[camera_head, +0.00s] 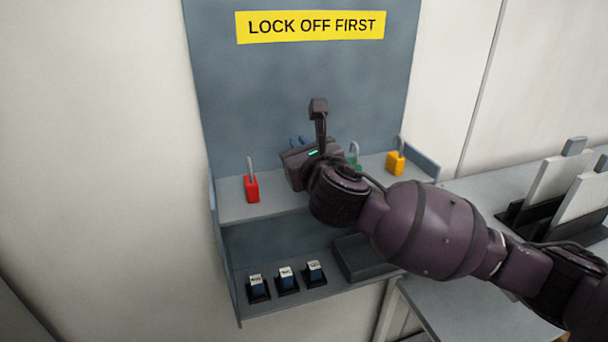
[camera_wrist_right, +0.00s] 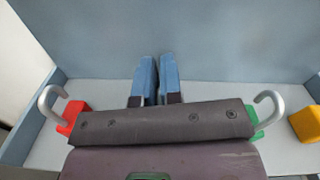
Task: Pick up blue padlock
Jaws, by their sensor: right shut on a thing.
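My right gripper (camera_head: 298,141) reaches over the upper shelf (camera_head: 277,206) of the blue-grey lockout board, between the red and green padlocks. In the right wrist view its two blue fingers (camera_wrist_right: 159,66) are close together, with a narrow gap. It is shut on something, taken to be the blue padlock. That padlock's body is not clearly visible in either view, being hidden by my gripper and wrist. My left gripper is not in view.
A red padlock (camera_head: 251,188) stands left of my gripper; a green padlock (camera_head: 353,158), partly hidden, and a yellow padlock (camera_head: 396,163) stand right. Several small labelled blocks (camera_head: 286,278) and a dark box (camera_head: 362,258) sit on the lower shelf. White panels (camera_head: 555,175) stand in dark racks at right.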

